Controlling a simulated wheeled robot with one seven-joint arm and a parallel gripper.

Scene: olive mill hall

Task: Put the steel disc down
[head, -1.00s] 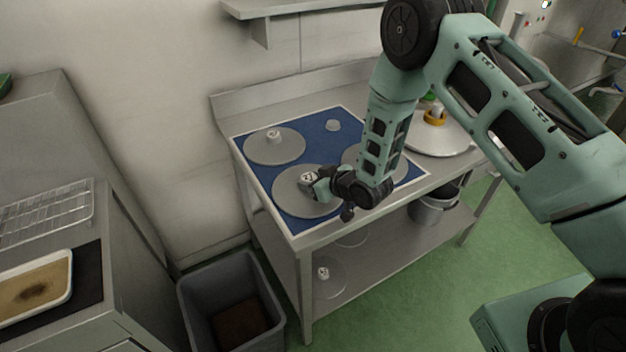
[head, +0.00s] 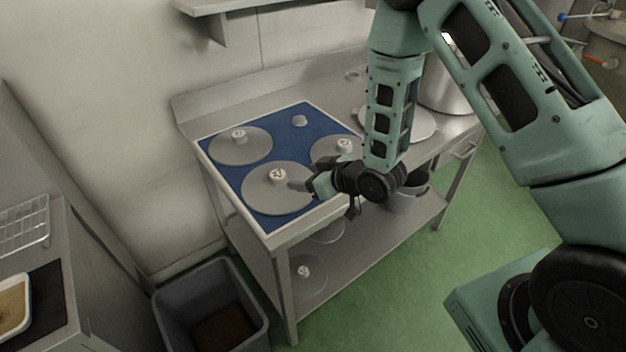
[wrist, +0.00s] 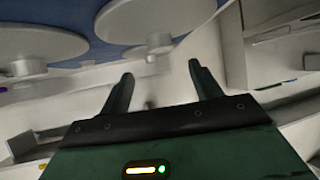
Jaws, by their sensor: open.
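A grey steel disc with a labelled knob (head: 262,200) lies flat at the front of the blue mat (head: 273,122) on the steel table. Two similar knobbed discs lie on the mat, one at the back left (head: 232,152) and one at the right (head: 325,154), partly behind my arm. My gripper (head: 301,187) is just right of the front disc's knob, apart from it. In the wrist view its two fingers (wrist: 161,74) are spread with nothing between them. Discs show beyond the fingers there, but I cannot tell which is which.
A wide pale disc (head: 424,124) and a large pot (head: 449,92) are at the right, partly behind my arm. A grey bin (head: 255,307) stands on the floor. The lower shelf (head: 365,245) holds discs and a bucket.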

